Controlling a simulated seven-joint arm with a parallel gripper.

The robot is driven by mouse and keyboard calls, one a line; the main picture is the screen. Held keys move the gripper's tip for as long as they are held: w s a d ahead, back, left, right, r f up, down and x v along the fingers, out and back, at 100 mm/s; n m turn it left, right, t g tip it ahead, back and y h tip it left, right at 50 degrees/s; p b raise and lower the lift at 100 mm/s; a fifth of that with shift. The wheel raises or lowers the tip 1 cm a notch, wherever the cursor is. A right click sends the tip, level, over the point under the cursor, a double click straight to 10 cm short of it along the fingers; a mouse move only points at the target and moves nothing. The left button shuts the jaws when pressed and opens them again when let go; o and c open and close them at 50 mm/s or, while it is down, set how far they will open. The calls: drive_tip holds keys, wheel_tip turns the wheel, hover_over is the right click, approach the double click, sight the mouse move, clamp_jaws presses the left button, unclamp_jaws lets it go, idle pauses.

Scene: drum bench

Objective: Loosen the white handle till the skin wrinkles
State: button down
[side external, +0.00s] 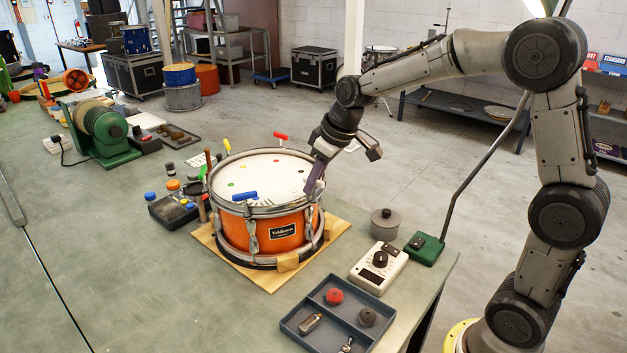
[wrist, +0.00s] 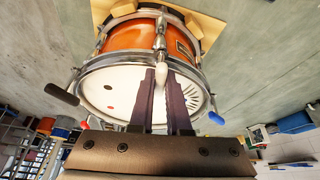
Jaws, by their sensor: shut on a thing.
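The orange drum (side external: 275,233) stands on a wooden board, its white skin (side external: 258,172) facing up. My gripper (side external: 315,187) is at the drum's right rim in the side view. In the wrist view my gripper (wrist: 162,78) is shut on the white handle (wrist: 162,72), which shows between the fingertips at the rim. The fingers hide part of the handle. Dark, fine lines like wrinkles (wrist: 192,98) fan across the skin beside the fingers, toward the blue handle (wrist: 215,118). The rest of the visible skin looks smooth.
Other handles stand around the rim: blue (side external: 245,196), green (side external: 202,172), yellow (side external: 227,145) and red (side external: 280,136). A black handle (wrist: 62,93) juts out at left in the wrist view. A control box (side external: 379,267) and a parts tray (side external: 338,341) lie in front at right.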

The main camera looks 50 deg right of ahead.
drive_tip(key=shift+n+y, duration=0.5)
drive_tip(key=shift+n, duration=1)
drive_tip(key=shift+r, duration=0.1)
drive_tip(key=c, duration=0.9)
unclamp_jaws()
drive_tip(key=v, duration=1.3)
drive_tip(key=shift+w+d+r, duration=0.15)
drive_tip(key=shift+r, duration=0.3)
